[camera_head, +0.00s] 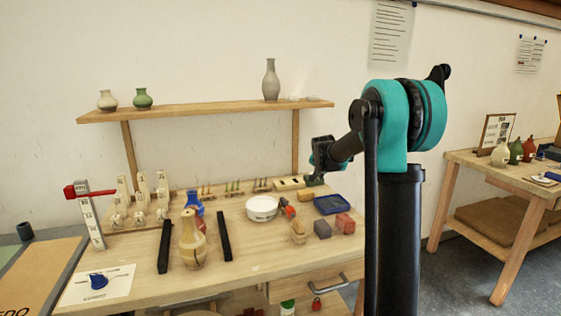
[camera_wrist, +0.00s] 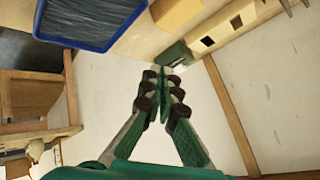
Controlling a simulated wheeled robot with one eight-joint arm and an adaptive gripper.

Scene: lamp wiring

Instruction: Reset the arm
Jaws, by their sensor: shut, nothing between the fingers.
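My arm rises at the right of the head view, and its forearm reaches left over the back right of the workbench (camera_head: 262,264). My gripper (camera_head: 314,181) is at the arm's far end, small and partly hidden by my own links there. In the wrist view my gripper (camera_wrist: 164,72) is shut, its fingertips together with nothing seen between them. A dark green block (camera_wrist: 173,54) lies just beyond the fingertips; I cannot tell whether they touch it.
A blue tray (camera_head: 331,204), a white bowl (camera_head: 262,208), small blocks (camera_head: 345,223) and vases (camera_head: 192,238) stand on the workbench. A second table (camera_head: 500,172) stands at the right.

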